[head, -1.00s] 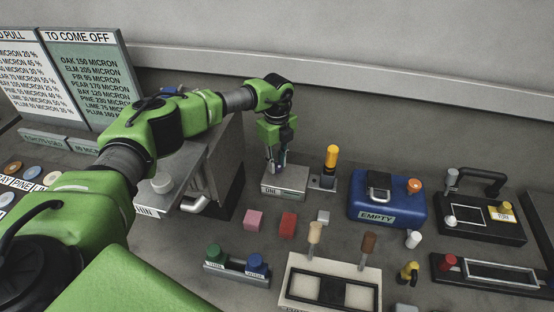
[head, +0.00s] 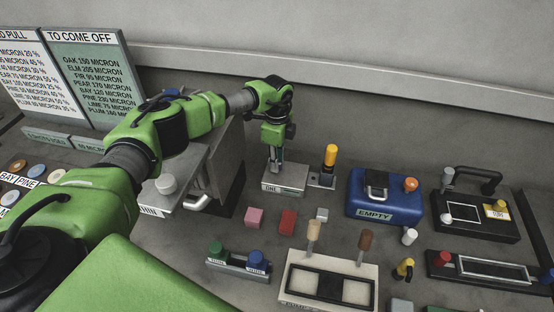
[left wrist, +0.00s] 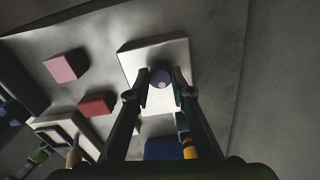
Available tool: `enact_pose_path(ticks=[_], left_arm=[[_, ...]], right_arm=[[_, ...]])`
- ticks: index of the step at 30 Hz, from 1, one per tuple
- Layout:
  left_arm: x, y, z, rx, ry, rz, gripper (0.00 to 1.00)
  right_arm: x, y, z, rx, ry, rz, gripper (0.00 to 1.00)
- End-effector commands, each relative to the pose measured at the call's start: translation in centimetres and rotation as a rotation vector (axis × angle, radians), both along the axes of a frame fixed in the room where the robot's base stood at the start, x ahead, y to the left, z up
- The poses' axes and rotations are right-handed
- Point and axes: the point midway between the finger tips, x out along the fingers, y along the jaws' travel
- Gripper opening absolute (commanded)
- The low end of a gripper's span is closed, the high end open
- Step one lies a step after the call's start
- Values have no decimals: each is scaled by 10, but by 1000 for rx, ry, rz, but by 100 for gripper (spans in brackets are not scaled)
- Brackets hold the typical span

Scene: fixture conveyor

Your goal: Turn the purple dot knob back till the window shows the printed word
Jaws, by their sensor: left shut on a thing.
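The purple knob (left wrist: 160,78) shows in the left wrist view between the two fingers of my left gripper (left wrist: 161,90). It sits on top of a pale grey box (left wrist: 137,58). In the head view the box (head: 288,178) stands by the back wall with a label on its front that seems to read ONE, and my left gripper (head: 275,165) points down onto it. The fingers are shut on the knob. In the head view the gripper hides the knob. I cannot make out the window or its word. My right gripper is not in view.
A post with an orange top (head: 330,155) stands just right of the box. A blue box labelled EMPTY (head: 350,205) is farther right. A pink block (head: 254,217) and a red block (head: 288,222) lie in front. Two sign boards (head: 95,75) stand at left.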

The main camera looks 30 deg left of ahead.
Motion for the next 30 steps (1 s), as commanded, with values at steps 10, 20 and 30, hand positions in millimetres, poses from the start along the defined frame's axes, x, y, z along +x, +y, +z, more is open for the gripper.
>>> enact_pose_path(ticks=[10, 20, 30], left_arm=[[2, 2, 2, 3, -7, 2, 26], [1, 1, 1, 1, -3, 0, 38], [2, 1, 39, 0, -6, 0, 38]], right_arm=[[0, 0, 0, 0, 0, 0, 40], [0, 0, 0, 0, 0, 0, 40], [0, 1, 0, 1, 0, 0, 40]])
